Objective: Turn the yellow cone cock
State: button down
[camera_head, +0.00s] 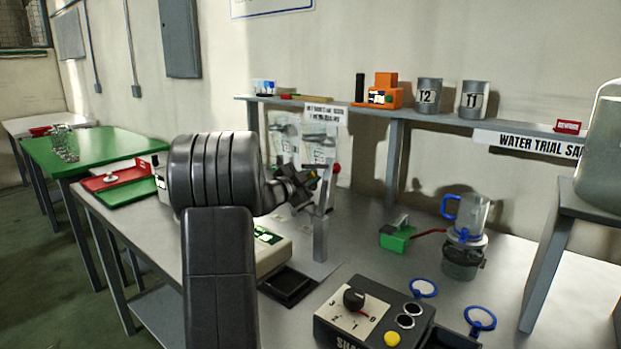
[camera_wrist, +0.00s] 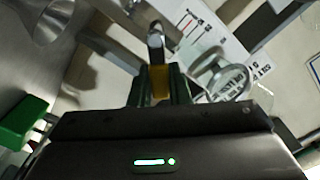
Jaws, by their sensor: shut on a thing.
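My gripper (camera_head: 302,184) reaches from my arm to the glassware stand on the bench in the head view. In the wrist view my gripper (camera_wrist: 159,92) has its two dark green-grey fingers closed on the yellow cone cock (camera_wrist: 159,78). The cock shows as a small yellow piece between the fingers, with a metallic grey rod or tube end just beyond it. How far the cock is turned cannot be told.
The grey stand post (camera_head: 320,225) is close beside my gripper. Clear glassware (camera_wrist: 228,82) is near the fingers at right, and a green block (camera_wrist: 22,122) is at left. A black control box (camera_head: 372,315) and a blue-handled jug (camera_head: 470,215) stand to the right on the bench.

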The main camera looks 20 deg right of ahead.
aim_at(314, 174)
jog(key=m, duration=0.1)
jog(key=f+m+b, duration=0.1)
jog(key=m+b, duration=0.1)
jog(key=m, duration=0.1)
jog(key=shift+s+d+f, duration=0.25)
jog(key=shift+s+f, duration=0.05)
jog(key=shift+s, duration=0.1)
jog(key=shift+s+d+f+m+b, duration=0.1)
jog(key=shift+f+m+b, duration=0.3)
jog(key=shift+m+b, duration=0.55)
jog(key=shift+s+f+m+b, duration=0.1)
jog(key=shift+f+m+b, duration=0.35)
jog(key=shift+m, duration=0.9)
jog(key=c, duration=1.4)
grip_release()
jog(key=shift+o, duration=0.2)
jog(key=shift+r, duration=0.1)
notch_tip(314, 174, up, 10)
jog(key=p, duration=0.3)
jog(key=shift+p, duration=0.35)
